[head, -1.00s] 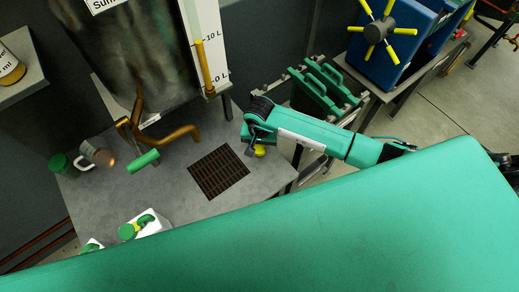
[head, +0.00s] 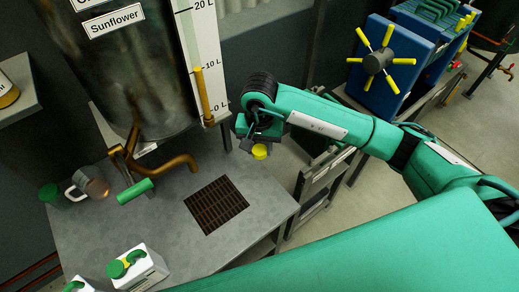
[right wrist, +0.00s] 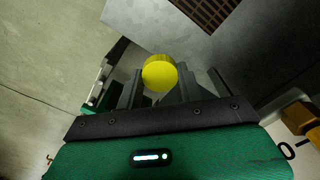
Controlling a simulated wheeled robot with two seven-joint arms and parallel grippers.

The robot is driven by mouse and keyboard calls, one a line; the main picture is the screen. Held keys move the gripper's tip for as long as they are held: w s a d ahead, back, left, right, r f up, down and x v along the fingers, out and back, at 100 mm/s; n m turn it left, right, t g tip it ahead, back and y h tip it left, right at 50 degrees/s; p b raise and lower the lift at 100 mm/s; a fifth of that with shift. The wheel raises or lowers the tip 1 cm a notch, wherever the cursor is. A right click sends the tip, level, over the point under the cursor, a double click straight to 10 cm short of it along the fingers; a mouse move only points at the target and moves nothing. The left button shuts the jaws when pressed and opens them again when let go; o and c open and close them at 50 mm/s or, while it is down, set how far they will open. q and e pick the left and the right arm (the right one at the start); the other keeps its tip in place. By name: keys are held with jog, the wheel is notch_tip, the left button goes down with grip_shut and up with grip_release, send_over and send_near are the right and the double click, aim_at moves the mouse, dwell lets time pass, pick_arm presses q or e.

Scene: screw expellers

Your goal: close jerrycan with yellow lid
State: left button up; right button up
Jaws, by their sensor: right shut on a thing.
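My right gripper (head: 255,140) is shut on the yellow lid (head: 260,152), beyond the table's right back part in the head view and seemingly raised above it. In the right wrist view the round lid (right wrist: 159,72) sits between the fingertips of the right gripper (right wrist: 158,85). A white jerrycan (head: 148,275) with green parts on top stands at the front left of the table. A second white jerrycan (head: 78,286) is mostly cut off at the picture's bottom edge. I cannot tell which opening is uncovered. My left gripper is not in view.
The grey table (head: 165,225) has a dark grate (head: 216,205) and clear room around it. A brass tap (head: 160,165) with a green handle (head: 135,191) juts from the metal tank (head: 120,80). A mug (head: 88,185) and green object (head: 52,194) are at the left.

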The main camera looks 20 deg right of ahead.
jog(key=s+d+r+n, duration=0.3)
jog(key=s+d+n, duration=0.1)
jog(key=d+n, duration=0.1)
jog(key=shift+s+d+r, duration=0.2)
jog(key=shift+s+d, duration=0.2)
jog(key=shift+d, duration=0.45)
